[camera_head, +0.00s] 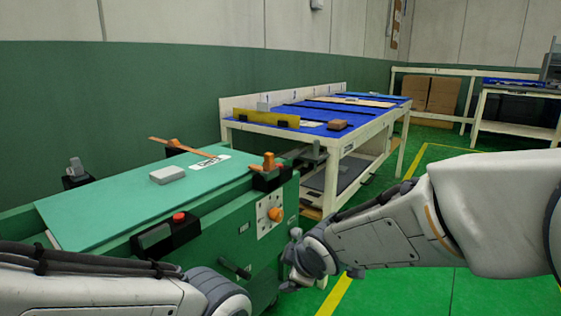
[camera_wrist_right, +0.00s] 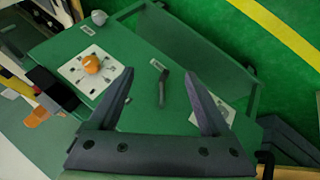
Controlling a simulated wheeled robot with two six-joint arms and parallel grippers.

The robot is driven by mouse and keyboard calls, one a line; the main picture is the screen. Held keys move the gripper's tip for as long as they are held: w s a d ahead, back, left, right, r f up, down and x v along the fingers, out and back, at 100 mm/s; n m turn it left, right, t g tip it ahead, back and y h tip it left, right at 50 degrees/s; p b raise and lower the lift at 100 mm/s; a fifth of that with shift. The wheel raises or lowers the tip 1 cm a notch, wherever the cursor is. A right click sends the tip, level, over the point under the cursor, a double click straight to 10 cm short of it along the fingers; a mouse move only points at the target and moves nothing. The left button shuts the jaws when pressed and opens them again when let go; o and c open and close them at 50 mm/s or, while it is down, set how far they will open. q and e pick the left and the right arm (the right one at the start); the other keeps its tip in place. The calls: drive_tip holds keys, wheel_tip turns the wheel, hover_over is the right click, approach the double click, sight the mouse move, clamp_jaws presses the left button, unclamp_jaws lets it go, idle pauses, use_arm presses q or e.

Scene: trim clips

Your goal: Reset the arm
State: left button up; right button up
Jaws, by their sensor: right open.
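My right arm reaches in from the right in the head view, and its gripper (camera_head: 298,262) hangs beside the front right side of the green machine (camera_head: 110,208). In the right wrist view the right gripper's two dark fingers (camera_wrist_right: 160,100) are spread apart with nothing between them. Beyond the fingers are a black lever (camera_wrist_right: 161,84) and an orange knob (camera_wrist_right: 91,64) on the machine's green side panel. My left arm comes in at the lower left of the head view. Its gripper is outside the picture.
Green floor (camera_head: 480,290) with yellow lines lies open to the right.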

drive_tip(key=s+d+m+g+h+p, duration=0.2)
drive_tip(key=s+m+g, duration=0.5)
drive_tip(key=s, duration=1.7)
wheel_tip(320, 180, up, 38)
drive_tip(key=p, duration=3.8)
drive_tip(key=shift+s+d+p, duration=0.15)
drive_tip(key=shift+s+p, duration=0.15)
drive_tip(key=shift+p, duration=0.05)
drive_tip(key=shift+f, duration=0.15)
